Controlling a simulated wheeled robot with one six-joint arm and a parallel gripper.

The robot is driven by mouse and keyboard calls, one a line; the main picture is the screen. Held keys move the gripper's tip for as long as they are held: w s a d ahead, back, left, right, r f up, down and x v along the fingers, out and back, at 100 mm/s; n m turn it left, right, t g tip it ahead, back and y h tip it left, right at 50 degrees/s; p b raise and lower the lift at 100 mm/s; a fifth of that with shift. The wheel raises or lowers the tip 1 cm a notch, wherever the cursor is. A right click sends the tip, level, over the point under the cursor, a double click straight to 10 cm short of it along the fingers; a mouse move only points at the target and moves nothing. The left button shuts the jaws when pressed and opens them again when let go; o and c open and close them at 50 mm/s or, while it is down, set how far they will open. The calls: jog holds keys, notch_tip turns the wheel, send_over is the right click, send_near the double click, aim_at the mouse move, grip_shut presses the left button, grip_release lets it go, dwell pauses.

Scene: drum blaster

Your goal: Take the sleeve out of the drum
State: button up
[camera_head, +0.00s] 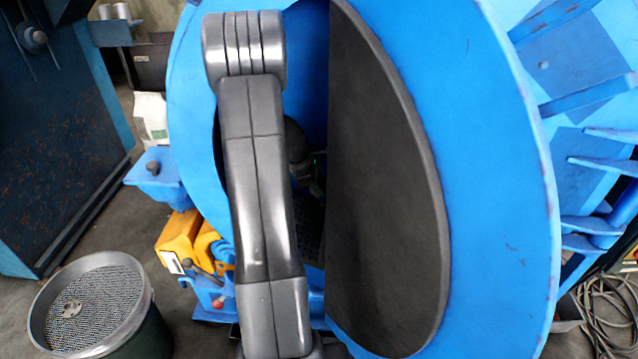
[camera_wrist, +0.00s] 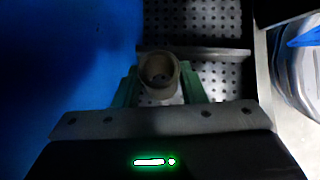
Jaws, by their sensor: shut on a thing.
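The sleeve (camera_wrist: 158,71) is a short, dull brownish ring in the wrist view, with its open end facing the camera. My gripper (camera_wrist: 158,82) has its green fingers shut on the sleeve from both sides. Behind the sleeve is the dark perforated floor of the drum, with a raised bar (camera_wrist: 210,50) across it. In the head view the blue drum (camera_head: 500,200) stands with its opening facing me, and my arm reaches into it. My arm and the dark panel hide most of the inside, and the sleeve does not show there.
A dark grey panel (camera_head: 385,190) covers the right part of the drum opening, with its edge close to my arm. A round bin with a mesh top (camera_head: 95,305) stands at the lower left, a small grey piece on it. Cables (camera_head: 605,310) lie at the lower right.

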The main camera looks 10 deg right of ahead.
jog(key=a, duration=0.1)
jog(key=w+a+r+p, duration=0.1)
jog(key=a, duration=0.3)
jog(key=shift+w+a+r+p, duration=0.1)
jog(key=shift+w+r+p, duration=0.15)
jog(key=shift+r+p, duration=0.15)
jog(key=shift+f, duration=0.1)
